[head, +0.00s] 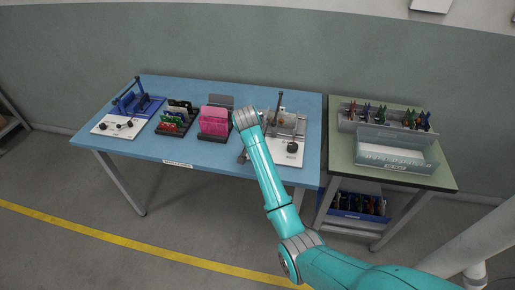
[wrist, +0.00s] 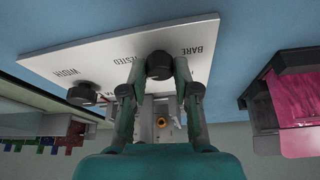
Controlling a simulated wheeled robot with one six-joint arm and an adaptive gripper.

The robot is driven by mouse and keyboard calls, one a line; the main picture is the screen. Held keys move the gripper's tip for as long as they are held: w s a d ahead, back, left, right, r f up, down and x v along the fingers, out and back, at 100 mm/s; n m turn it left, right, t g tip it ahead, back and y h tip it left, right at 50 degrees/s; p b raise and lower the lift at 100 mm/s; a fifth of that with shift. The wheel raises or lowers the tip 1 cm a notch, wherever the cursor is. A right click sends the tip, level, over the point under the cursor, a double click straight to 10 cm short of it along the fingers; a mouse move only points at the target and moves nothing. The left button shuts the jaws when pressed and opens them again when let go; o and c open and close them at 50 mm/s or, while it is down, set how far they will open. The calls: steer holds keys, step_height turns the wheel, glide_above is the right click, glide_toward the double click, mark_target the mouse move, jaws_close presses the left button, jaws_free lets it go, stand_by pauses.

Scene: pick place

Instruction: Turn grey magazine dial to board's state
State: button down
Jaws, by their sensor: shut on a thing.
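The grey magazine (head: 299,124) stands at the right end of the blue table, with a white plate (head: 287,159) in front. In the wrist view the plate (wrist: 60,62) shows upside-down lettering, including BARE, a partly covered word that seems to end in TESTED, and WIDTH. My gripper (wrist: 160,62) is shut on the black dial (wrist: 159,66) by the BARE lettering. Which way the dial points cannot be told. A second black knob (wrist: 83,93) sits by WIDTH, apart from the fingers. Any board in the magazine is too small to make out.
A pink box (head: 214,120) and a rack of boards (head: 177,120) stand left of my arm. A blue magazine (head: 138,103) with its own white plate (head: 113,128) is at the far left. A green side table (head: 435,178) holds a clear tray (head: 392,155) and a grey bin.

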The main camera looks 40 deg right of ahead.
steer(key=shift+f+m, duration=0.1)
steer(key=shift+m, duration=0.3)
steer(key=c, duration=0.9)
jaws_free()
steer(key=shift+o, duration=0.2)
steer(key=v, duration=1.2)
steer(key=shift+w, duration=0.15)
